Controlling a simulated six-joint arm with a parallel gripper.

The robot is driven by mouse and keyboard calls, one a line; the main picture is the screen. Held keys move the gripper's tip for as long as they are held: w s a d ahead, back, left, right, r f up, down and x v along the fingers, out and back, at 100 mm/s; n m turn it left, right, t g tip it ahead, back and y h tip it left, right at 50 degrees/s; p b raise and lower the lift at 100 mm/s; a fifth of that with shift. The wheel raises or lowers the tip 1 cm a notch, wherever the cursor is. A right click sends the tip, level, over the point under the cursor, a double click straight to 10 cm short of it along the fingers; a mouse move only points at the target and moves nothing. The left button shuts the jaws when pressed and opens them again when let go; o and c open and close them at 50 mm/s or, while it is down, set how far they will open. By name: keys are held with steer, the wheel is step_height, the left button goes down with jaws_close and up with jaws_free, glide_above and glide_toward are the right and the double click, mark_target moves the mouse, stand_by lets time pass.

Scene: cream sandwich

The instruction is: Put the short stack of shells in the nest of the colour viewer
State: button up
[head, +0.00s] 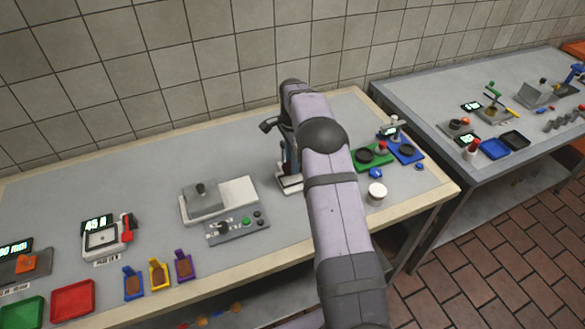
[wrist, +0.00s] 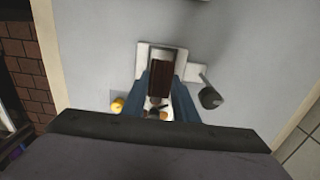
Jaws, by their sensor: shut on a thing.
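My gripper (wrist: 167,92) is shut on a brown block-like piece, apparently the stack of shells (wrist: 161,72), which shows between its two blue fingers in the wrist view. The number of shells in it cannot be told. A white device base (wrist: 143,68) lies below the fingers; whether the stack touches it is unclear. In the head view my gripper (head: 289,160) is mostly hidden behind my arm, above the white base (head: 288,184). I cannot tell for certain which device is the colour viewer, and no nest shows clearly.
A lever with a black knob (wrist: 210,97) sticks out beside the base. Blue, yellow and purple holders (head: 159,276) with brown pieces stand at the front left. A control box (head: 237,226) and white cup (head: 377,191) flank my arm. A green pad (head: 362,163) lies right.

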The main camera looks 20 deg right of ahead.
steer(key=shift+f+p, duration=0.75)
steer(key=shift+f, duration=1.1)
steer(key=shift+f, duration=0.15)
steer(key=o, duration=1.1)
step_height(320, 180, up, 12)
steer(key=b, duration=0.3)
steer(key=shift+b, duration=0.4)
steer(key=shift+r, duration=0.2)
